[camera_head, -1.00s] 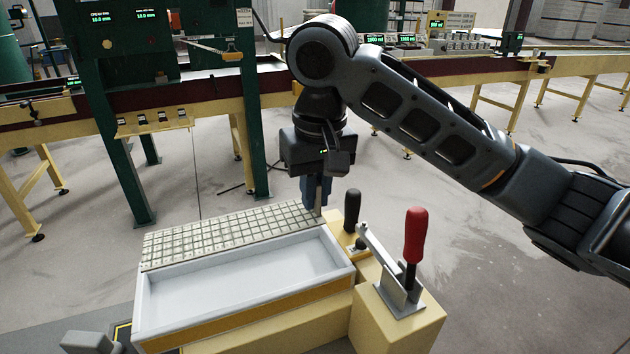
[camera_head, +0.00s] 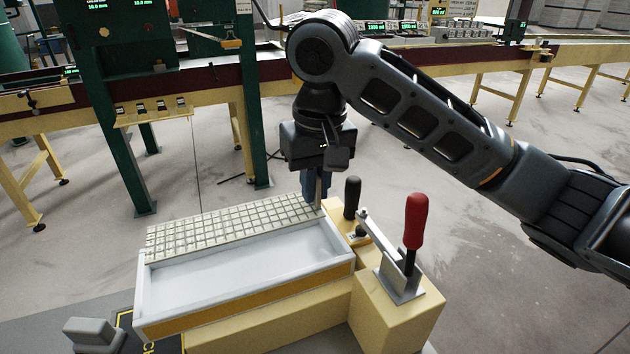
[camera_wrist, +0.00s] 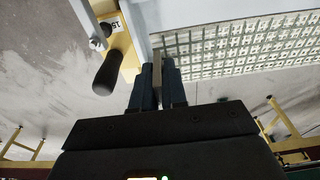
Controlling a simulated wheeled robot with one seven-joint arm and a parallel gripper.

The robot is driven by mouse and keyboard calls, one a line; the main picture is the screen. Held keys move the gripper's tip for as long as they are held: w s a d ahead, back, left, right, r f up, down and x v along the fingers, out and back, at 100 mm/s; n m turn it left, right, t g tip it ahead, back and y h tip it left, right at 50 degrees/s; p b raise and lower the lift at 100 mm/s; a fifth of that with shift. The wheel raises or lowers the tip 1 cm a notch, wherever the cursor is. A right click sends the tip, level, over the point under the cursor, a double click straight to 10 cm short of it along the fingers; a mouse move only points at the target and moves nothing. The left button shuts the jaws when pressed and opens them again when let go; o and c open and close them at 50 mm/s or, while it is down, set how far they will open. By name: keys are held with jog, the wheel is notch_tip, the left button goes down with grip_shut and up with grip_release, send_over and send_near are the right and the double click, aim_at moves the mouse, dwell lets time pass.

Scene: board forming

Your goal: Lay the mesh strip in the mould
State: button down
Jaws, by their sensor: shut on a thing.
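The mesh strip (camera_head: 230,227) is a pale flat grid, held level along the far side of the mould. My gripper (camera_head: 318,203) points down and is shut on the strip's right end. The mould (camera_head: 245,272) is a white open-topped tray with an empty floor. The strip appears to be above or behind the mould's far wall; the exact gap is hard to tell. In the wrist view the blue fingers (camera_wrist: 157,88) pinch a small tab at the end of the strip (camera_wrist: 240,45), beside the mould's pale wall.
A toggle clamp with a red handle (camera_head: 415,222) stands at the mould's right on a yellow block (camera_head: 398,312). A black knob (camera_head: 351,198) stands close to the right of my gripper. A grey block (camera_head: 93,335) sits at the front left. A conveyor line runs behind.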

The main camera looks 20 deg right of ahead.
jog(key=shift+f, duration=0.4)
jog(key=c, duration=0.8)
grip_release()
jog(key=shift+s+r, duration=0.25)
jog(key=shift+r, duration=1.7)
jog(key=shift+s+r, duration=0.2)
jog(key=shift+r, duration=1.75)
